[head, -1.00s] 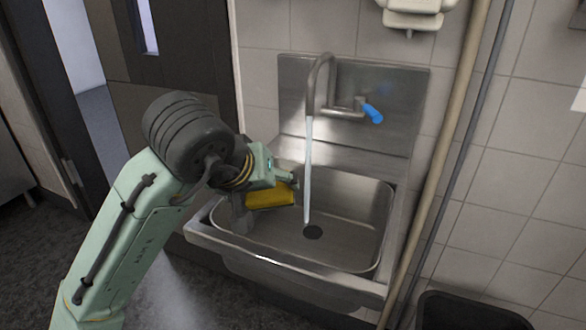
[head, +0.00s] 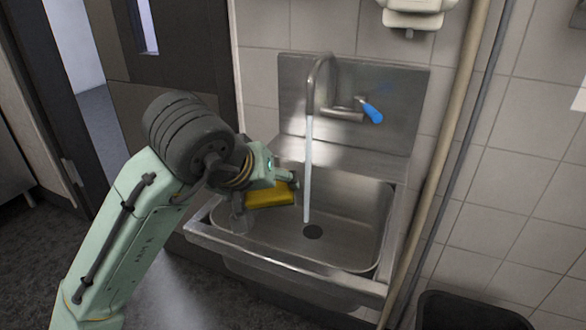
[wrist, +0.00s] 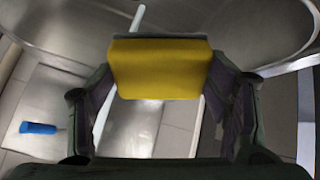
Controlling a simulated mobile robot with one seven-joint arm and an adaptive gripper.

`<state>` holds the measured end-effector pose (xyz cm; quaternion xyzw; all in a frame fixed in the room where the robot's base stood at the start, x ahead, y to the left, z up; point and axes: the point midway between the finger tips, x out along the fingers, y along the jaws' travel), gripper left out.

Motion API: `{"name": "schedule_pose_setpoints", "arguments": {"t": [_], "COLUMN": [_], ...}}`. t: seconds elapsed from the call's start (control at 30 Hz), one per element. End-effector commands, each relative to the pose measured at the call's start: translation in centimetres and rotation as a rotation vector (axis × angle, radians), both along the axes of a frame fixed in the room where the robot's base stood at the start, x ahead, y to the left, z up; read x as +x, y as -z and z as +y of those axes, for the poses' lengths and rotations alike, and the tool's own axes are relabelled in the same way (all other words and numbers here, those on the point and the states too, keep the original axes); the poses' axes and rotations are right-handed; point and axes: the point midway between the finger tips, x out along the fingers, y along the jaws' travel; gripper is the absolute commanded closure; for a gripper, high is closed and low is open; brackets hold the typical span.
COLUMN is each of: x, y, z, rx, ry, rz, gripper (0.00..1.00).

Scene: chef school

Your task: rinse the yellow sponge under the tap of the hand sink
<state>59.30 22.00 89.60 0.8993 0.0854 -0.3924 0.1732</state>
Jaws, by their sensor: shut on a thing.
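The yellow sponge (head: 270,195) is held by my gripper (head: 290,182) over the left part of the hand sink's basin (head: 345,225). In the wrist view the sponge (wrist: 160,68) sits between the two fingers of my gripper (wrist: 160,85). The tap (head: 318,80) has a curved spout, and a straight stream of water (head: 308,170) falls from it near the drain (head: 313,231). The sponge is left of the stream, with a small gap between them in the head view. The tap's blue lever (head: 372,112) is at the right; it also shows in the wrist view (wrist: 38,128).
A steel backsplash (head: 385,145) stands behind the basin. A beige pipe (head: 440,150) runs down the wall just right of the sink. A dark bin (head: 470,310) is at the lower right. A dispenser (head: 413,18) hangs above. A dark door (head: 180,60) is at the left.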

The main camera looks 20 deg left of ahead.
Motion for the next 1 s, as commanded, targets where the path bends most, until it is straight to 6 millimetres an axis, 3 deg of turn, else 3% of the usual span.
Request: {"name": "schedule_pose_setpoints", "arguments": {"t": [0.27, 0.8, 1.0], "x": [-0.3, -4.3, -5.0], "y": [-0.4, -3.8, -4.1], "z": [0.1, 0.8, 0.9], "rx": [0.0, -0.001, 0.0], "ry": [0.0, -0.001, 0.0], "rz": [-0.001, -0.002, 0.0], "gripper": [0.52, 0.52, 0.52]}}
